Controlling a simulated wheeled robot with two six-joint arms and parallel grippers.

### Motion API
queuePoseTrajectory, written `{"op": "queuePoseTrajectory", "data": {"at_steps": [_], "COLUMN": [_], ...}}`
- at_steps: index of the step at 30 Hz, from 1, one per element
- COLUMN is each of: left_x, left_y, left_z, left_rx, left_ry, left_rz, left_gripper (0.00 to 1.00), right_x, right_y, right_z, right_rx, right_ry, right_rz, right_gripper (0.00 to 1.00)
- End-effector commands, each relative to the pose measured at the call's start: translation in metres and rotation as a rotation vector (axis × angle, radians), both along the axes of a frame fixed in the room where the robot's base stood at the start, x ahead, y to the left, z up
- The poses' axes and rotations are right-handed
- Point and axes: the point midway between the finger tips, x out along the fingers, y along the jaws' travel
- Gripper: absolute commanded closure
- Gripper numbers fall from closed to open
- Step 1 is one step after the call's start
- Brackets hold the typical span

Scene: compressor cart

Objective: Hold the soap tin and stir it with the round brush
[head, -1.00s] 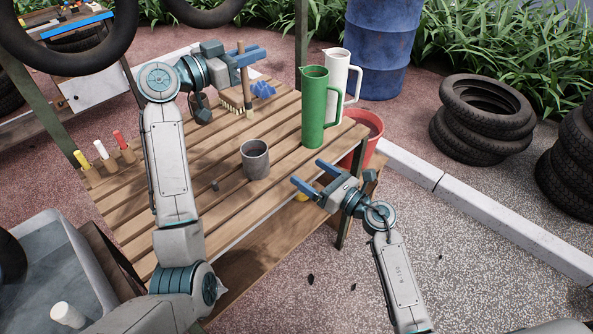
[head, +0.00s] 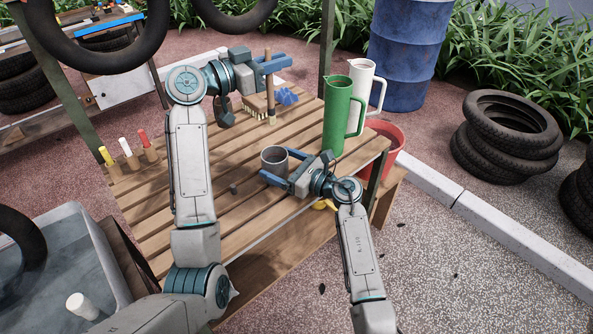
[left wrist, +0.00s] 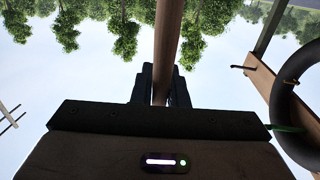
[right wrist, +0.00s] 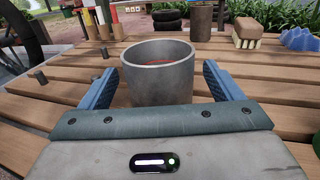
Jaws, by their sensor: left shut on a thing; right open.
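The soap tin (head: 274,162) is a grey metal cup standing upright on the slatted table; some reddish content shows inside it in the right wrist view (right wrist: 158,85). My right gripper (head: 293,168) is open, with its blue fingers on either side of the tin's near part; whether they touch it is unclear. My left gripper (head: 270,66) is shut on the round brush (head: 268,88), a brown wooden handle held upright toward the back of the table. The handle also shows between the dark fingers in the left wrist view (left wrist: 167,45).
A block brush (head: 256,103) and a blue spiky thing (head: 287,96) lie close to the round brush. A green pitcher (head: 337,118) and a white pitcher (head: 361,85) stand at the table's right. Markers (head: 125,147) stand at the left.

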Motion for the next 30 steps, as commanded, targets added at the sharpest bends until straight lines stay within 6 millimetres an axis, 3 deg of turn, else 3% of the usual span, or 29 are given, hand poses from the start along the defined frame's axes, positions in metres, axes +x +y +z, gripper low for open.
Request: {"op": "queuePoseTrajectory", "data": {"at_steps": [6, 14, 15, 23, 26, 30], "left_x": [0.000, 0.000, 0.000, 0.000, 0.000, 0.000], "left_y": [0.000, 0.000, 0.000, 0.000, 0.000, 0.000], "left_z": [0.000, 0.000, 0.000, 0.000, -0.002, -0.023], "left_rx": [0.000, 0.000, 0.000, 0.000, 0.000, -0.002], "left_ry": [0.000, 0.000, 0.000, 0.000, 0.001, 0.004], "left_rz": [0.000, 0.000, 0.000, 0.000, 0.000, -0.001], "left_gripper": [1.00, 1.00, 1.00, 1.00, 1.00, 1.00], "right_x": [0.010, 0.010, 0.010, 0.010, 0.010, 0.010], "right_y": [0.013, 0.014, 0.014, 0.014, 0.014, 0.014], "right_z": [0.000, 0.000, 0.000, 0.000, 0.000, 0.000], "right_rx": [-0.001, -0.001, -0.001, -0.001, 0.000, 0.000], "right_ry": [0.001, 0.001, 0.001, 0.001, 0.000, 0.000], "right_rz": [-0.001, -0.001, -0.001, -0.001, -0.001, -0.001], "right_gripper": [0.14, 0.14, 0.16, 0.67, 0.69, 0.69]}}
